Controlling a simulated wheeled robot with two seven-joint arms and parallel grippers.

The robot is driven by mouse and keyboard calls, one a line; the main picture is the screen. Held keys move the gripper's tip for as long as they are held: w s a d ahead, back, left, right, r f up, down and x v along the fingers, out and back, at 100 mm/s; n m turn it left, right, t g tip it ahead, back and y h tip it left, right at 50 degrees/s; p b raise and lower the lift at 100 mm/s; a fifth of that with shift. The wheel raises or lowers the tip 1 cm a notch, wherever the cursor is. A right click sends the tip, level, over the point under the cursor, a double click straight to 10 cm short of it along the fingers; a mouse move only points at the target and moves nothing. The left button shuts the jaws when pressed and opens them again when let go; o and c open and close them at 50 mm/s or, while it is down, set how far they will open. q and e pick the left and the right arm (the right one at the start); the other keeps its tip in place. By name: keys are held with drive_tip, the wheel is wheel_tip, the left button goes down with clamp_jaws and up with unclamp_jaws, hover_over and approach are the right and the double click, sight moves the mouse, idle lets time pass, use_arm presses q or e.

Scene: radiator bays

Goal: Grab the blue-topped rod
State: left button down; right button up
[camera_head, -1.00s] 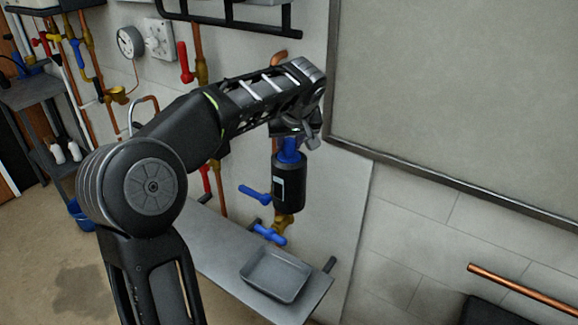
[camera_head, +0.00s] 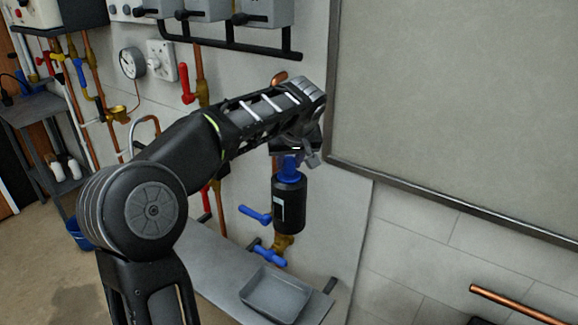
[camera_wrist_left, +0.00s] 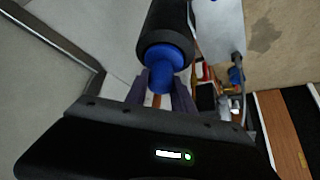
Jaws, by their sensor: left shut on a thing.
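The blue-topped rod is a thick black cylinder (camera_head: 289,204) with a pale label and a blue top, upright in front of the wall panel. My left gripper (camera_head: 292,154) comes down on it from above and is shut on its blue top. In the left wrist view the blue top (camera_wrist_left: 160,79) sits between my two fingers, with the black body (camera_wrist_left: 165,28) beyond it. The rod's lower end is close to a brass valve (camera_head: 283,243); I cannot tell whether they touch. My right gripper is not in view.
Blue valve handles (camera_head: 254,215) stick out beside and below the rod. A grey tray (camera_head: 275,296) lies on the bench (camera_head: 215,265) below. Copper pipes, a red handle (camera_head: 187,84) and a gauge (camera_head: 132,64) are on the wall at left. A framed board (camera_head: 450,90) is at right.

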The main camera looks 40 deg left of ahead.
use_arm(q)
wheel_tip(320, 180, up, 18)
drive_tip(key=p, duration=0.6)
drive_tip(key=shift+f, duration=0.25)
idle(0.4)
